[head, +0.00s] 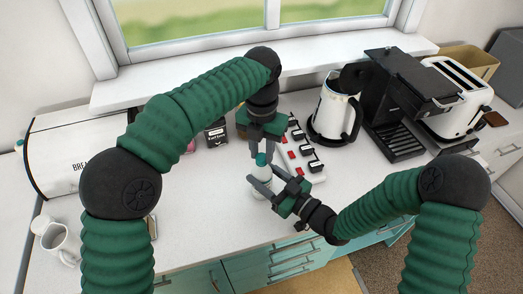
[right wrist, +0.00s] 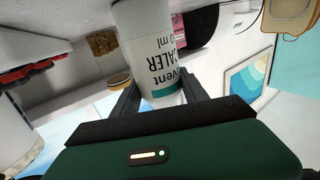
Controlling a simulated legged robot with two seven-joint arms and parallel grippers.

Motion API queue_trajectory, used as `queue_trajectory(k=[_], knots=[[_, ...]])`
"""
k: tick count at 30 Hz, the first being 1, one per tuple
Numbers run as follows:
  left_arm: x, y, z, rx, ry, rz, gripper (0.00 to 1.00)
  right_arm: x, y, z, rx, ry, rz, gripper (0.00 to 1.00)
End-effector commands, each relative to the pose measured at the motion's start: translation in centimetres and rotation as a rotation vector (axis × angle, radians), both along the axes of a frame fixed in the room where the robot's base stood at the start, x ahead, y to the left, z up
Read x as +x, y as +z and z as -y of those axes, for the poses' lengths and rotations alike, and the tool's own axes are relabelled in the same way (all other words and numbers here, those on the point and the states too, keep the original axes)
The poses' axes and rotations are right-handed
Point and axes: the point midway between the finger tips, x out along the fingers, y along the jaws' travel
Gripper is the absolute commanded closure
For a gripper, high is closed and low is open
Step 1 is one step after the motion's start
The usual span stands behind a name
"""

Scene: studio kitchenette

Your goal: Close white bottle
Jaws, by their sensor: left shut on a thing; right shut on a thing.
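The white bottle (head: 263,176) stands on the counter in the middle of the head view, with a teal cap (head: 261,159) at its top. My left gripper (head: 262,147) reaches down from above and is shut on the cap. My right gripper (head: 264,181) comes in from the right and is shut around the bottle's body. In the right wrist view the bottle (right wrist: 155,50) sits between the two dark fingers (right wrist: 160,100), with printed text and a teal band on its label. The fingers partly hide the bottle, and I cannot tell how the cap sits on the neck.
Behind the bottle are a power strip (head: 299,150) with red switches and a small dark jar (head: 215,134). A white kettle (head: 334,110), coffee machine (head: 400,100) and toaster (head: 458,90) stand right. A bread bin (head: 75,150) and white mug (head: 62,240) are left. The front counter is clear.

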Motion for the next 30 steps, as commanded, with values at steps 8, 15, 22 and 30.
queue_trajectory(k=[8, 15, 22, 30], knots=[[0.4, 0.1, -0.2, -0.001, 0.002, 0.014, 0.70, -0.4, 0.0, -0.4, -0.001, 0.014, 0.001, 1.00], [0.3, 0.1, -0.1, -0.001, 0.001, 0.008, 0.51, -0.3, 0.0, -0.2, -0.001, 0.009, 0.001, 1.00], [0.2, 0.3, 0.0, -0.002, 0.001, 0.007, 0.51, -0.2, 0.0, -0.2, -0.001, 0.006, 0.001, 1.00], [0.2, 3.9, 0.0, -0.003, 0.001, 0.006, 0.51, -0.1, 0.0, -0.1, -0.001, 0.005, 0.001, 1.00]])
